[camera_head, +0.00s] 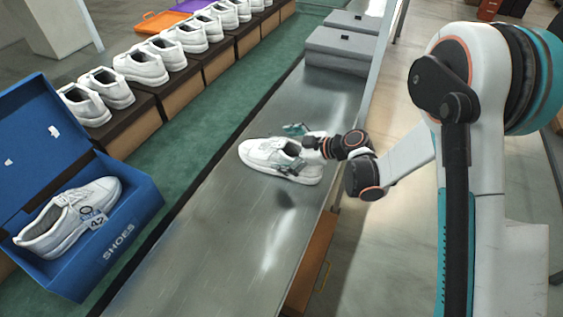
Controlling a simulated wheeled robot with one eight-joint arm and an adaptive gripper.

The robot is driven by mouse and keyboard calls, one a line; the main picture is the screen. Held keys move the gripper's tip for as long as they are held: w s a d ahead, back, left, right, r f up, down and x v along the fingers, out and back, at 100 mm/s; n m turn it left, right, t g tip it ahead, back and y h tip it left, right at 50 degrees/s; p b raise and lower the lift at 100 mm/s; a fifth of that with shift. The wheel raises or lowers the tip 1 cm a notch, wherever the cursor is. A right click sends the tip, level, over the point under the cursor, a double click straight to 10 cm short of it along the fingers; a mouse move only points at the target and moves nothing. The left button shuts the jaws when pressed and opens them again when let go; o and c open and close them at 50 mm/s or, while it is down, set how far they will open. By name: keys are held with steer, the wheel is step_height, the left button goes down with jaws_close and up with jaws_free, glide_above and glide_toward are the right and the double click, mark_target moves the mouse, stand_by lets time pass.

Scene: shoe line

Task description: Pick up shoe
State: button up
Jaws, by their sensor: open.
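A white shoe (262,154) lies on the grey metal table (215,235), its toe pointing left. My gripper (290,145) is at the shoe's heel and opening, with teal and dark fingers showing above it and on its near side. The gripper is open; whether a finger touches the shoe cannot be told. Part of the shoe's heel side is hidden behind the gripper. Another white shoe (62,222) with a tag lies in an open blue shoe box (125,233) at the left.
Several pairs of white shoes (140,68) stand on brown boxes (132,137) along the back left. Grey closed boxes (340,50) stand at the table's far end. The near part of the table is clear. A green strip (190,150) runs beside it.

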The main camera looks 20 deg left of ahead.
steer(key=c, duration=1.7)
steer(key=shift+o, duration=0.2)
steer(key=shift+r, duration=0.1)
step_height(320, 180, up, 20)
steer(key=p, duration=0.7)
steer(key=w+d+r+m+t+h, duration=0.1)
steer(key=d+m+t+h, duration=0.3)
steer(key=d, duration=1.6)
steer(key=w+d+r+m+t+h, duration=0.1)
steer(key=d+r+m+t+h, duration=0.2)
steer(key=d, duration=1.8)
steer(key=m+t+h, duration=0.1)
steer(key=m+t, duration=0.2)
steer(key=m, duration=0.3)
steer(key=shift+w+d+h, duration=0.3)
steer(key=shift+w, duration=0.1)
